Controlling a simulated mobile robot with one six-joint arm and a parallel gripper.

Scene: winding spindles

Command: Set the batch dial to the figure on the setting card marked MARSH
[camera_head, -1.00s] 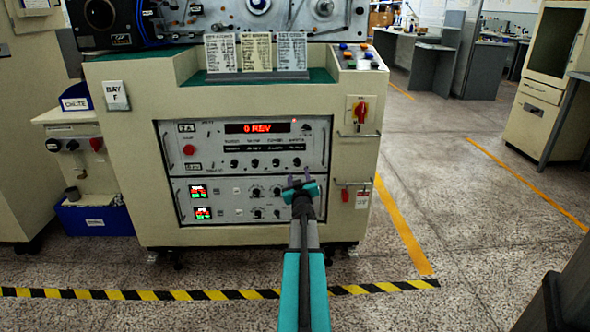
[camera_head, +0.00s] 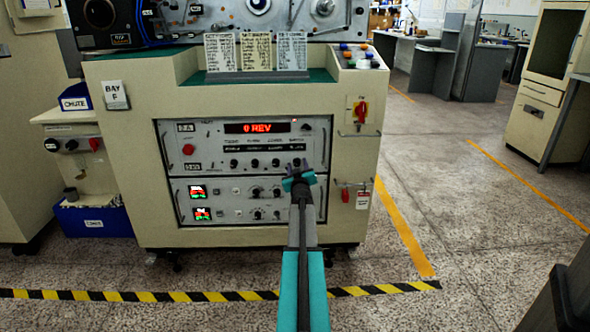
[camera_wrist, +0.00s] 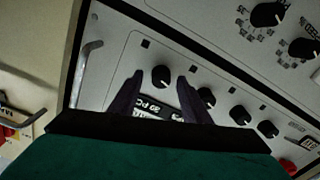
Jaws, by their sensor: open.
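My gripper (camera_head: 298,173) is open in front of the right end of the upper control panel (camera_head: 215,132). In the wrist view my open gripper (camera_wrist: 159,82) has its fingertips either side of a black knob (camera_wrist: 160,76), the end one of a row; whether they touch it I cannot tell. The other row knobs (camera_head: 255,163) show in the head view. Their labels are too small to read, so I cannot tell which is the batch dial. A red display (camera_head: 257,128) reads "0 REV". Three setting cards (camera_head: 256,51) stand on the ledge; their names are unreadable.
A lower panel (camera_head: 235,205) has more knobs and two small lit displays. A red switch (camera_head: 361,110) and a red-handled lever (camera_head: 345,194) are on the cabinet at right. A metal handle (camera_wrist: 88,72) stands near the gripper. Striped floor tape (camera_head: 220,295) crosses in front.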

